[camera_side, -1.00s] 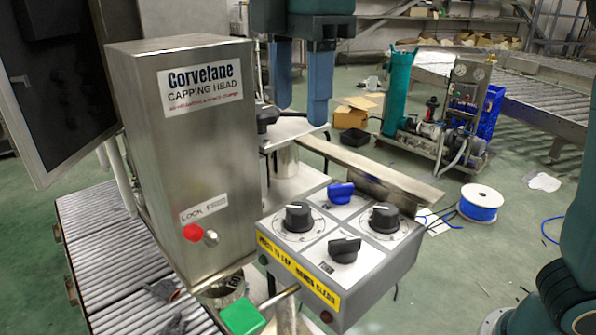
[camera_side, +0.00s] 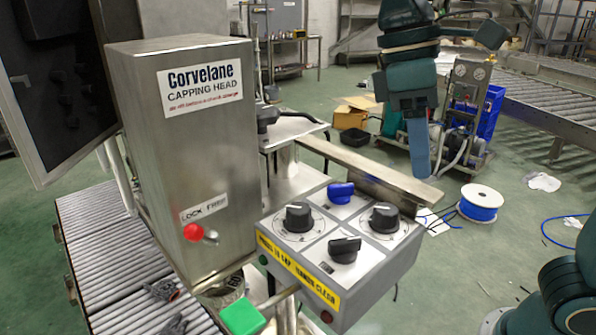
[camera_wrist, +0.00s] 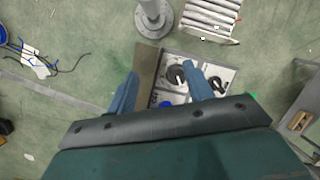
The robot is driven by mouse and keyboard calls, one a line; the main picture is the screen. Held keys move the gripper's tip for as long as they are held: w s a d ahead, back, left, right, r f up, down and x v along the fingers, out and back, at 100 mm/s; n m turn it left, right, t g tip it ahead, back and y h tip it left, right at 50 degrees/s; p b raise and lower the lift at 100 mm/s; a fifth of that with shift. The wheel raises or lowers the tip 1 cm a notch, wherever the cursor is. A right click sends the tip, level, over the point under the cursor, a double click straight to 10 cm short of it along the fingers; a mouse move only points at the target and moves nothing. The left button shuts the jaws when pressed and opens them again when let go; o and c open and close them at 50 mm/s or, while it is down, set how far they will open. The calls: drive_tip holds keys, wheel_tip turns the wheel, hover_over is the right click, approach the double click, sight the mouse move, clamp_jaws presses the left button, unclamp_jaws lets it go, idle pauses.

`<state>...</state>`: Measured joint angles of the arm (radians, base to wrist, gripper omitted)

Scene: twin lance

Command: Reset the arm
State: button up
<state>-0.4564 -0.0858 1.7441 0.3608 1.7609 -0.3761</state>
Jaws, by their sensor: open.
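My gripper (camera_side: 420,172) hangs fingers down in the side view, to the right of the capping machine and beyond the control box. Its blue fingers overlap there, seen nearly edge-on. In the wrist view my gripper (camera_wrist: 160,72) has its two fingers wide apart, with nothing between them held. The control box (camera_side: 385,262), with black knobs and one blue knob (camera_side: 340,193), shows below and between the fingers in the wrist view (camera_wrist: 172,97).
The steel capping head (camera_side: 190,130) stands at left over a roller conveyor (camera_side: 100,240). A steel bar (camera_side: 350,165) runs behind the control box. A wheeled pump cart (camera_side: 460,150), a cable spool (camera_side: 481,203) and another conveyor (camera_side: 545,105) stand at the right. Green floor lies between.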

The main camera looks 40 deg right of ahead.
drive_tip(key=s+d+f+m+t, duration=0.5)
drive_tip(key=d+f+t, duration=0.3)
drive_tip(key=d+f, duration=0.1)
drive_tip(key=shift+s+d+f+t+y, duration=0.2)
drive_tip(key=shift+d+t+y, duration=0.15)
drive_tip(key=shift+d, duration=0.4)
idle(0.6)
